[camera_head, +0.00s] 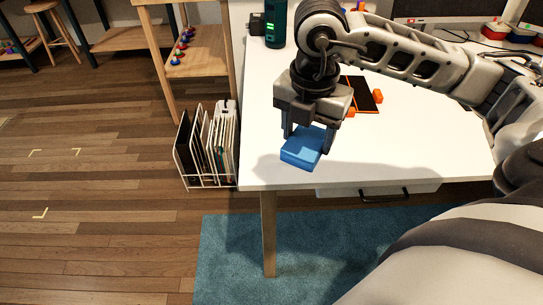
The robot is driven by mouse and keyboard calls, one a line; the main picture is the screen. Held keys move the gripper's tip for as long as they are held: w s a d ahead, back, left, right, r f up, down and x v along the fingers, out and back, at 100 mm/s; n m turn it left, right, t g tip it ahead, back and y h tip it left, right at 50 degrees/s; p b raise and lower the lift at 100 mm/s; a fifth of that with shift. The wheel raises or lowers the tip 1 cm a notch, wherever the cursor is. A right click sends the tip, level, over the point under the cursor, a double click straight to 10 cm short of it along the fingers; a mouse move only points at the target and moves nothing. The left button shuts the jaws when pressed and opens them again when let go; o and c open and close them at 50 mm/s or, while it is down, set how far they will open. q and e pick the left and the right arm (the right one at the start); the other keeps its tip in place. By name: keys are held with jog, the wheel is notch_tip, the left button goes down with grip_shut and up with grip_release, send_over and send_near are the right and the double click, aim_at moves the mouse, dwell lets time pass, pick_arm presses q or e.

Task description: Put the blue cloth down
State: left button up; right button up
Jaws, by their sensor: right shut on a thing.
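The blue cloth (301,149) is a small folded block held between the fingers of my right gripper (307,138). The gripper points down and is shut on the cloth. Cloth and gripper are over the front left part of the white desk (420,150). I cannot tell for sure whether the cloth's underside touches the desk top. My left gripper is not in view.
An orange-edged black tablet-like item (361,95) lies behind the gripper. A dark green cylinder (276,24) stands at the back left. A white wire rack (208,148) with folders stands on the floor beside the desk. The desk's front right is clear.

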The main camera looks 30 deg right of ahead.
jog(key=shift+s+d+f+m, duration=0.1)
jog(key=shift+m, duration=0.45)
jog(key=shift+d+f+m, duration=0.1)
jog(key=shift+m, duration=0.45)
jog(key=shift+w+f, duration=0.1)
jog(key=shift+w, duration=0.25)
jog(key=shift+m, duration=0.3)
jog(key=w+f, duration=0.3)
jog(key=w, duration=0.1)
jog(key=w+f, duration=0.2)
jog(key=w, duration=0.2)
jog(key=w+d+f, duration=0.1)
jog(key=w+f, duration=0.2)
jog(key=w, duration=0.1)
jog(key=shift+w+f+p, duration=0.1)
jog(key=shift+f+p, duration=0.2)
jog(key=shift+p, duration=0.05)
jog(key=shift+w+d+f, duration=0.1)
jog(key=shift+w+f, duration=0.25)
jog(key=shift+f, duration=0.05)
jog(key=shift+w+f, duration=0.1)
jog(key=shift+f, duration=1.6)
jog(key=shift+f, duration=0.1)
jog(key=o, duration=0.9)
